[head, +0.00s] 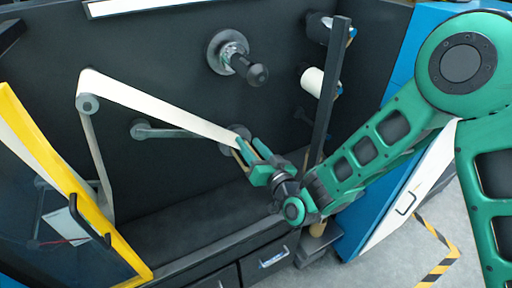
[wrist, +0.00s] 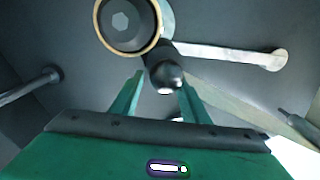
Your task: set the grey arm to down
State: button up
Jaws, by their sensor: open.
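The grey arm (head: 172,132) lies nearly level on the dark panel in the head view. Its rounded end is at the left, and its right end is hidden behind the white web and my gripper. In the wrist view the grey arm (wrist: 232,54) runs from a rounded end at right toward a dark ball knob (wrist: 166,74). My gripper (head: 251,149) is open in front of the panel, at the right end of the arm. In the wrist view its green fingers (wrist: 162,80) stand either side of the knob; I cannot tell whether they touch it.
A white web (head: 160,106) runs from a small roller (head: 87,103) down to near my gripper. A black-knobbed hub (head: 228,53) sits above. A dark upright bar (head: 329,95) stands to the right, and a yellow-framed door (head: 70,185) to the left.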

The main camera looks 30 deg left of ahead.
jog(key=shift+s, duration=0.2)
jog(key=shift+s+d+f, duration=0.15)
jog(key=shift+s+d, duration=0.15)
jog(key=shift+d, duration=0.15)
jog(key=shift+v, duration=0.75)
jog(key=shift+s+d+f, duration=0.1)
jog(key=shift+d, duration=0.3)
jog(key=shift+s+d, duration=0.15)
jog(key=shift+d, duration=0.15)
jog(key=v, duration=0.6)
jog(key=shift+d+r, duration=0.25)
jog(key=shift+d, duration=0.15)
jog(key=shift+s, duration=0.1)
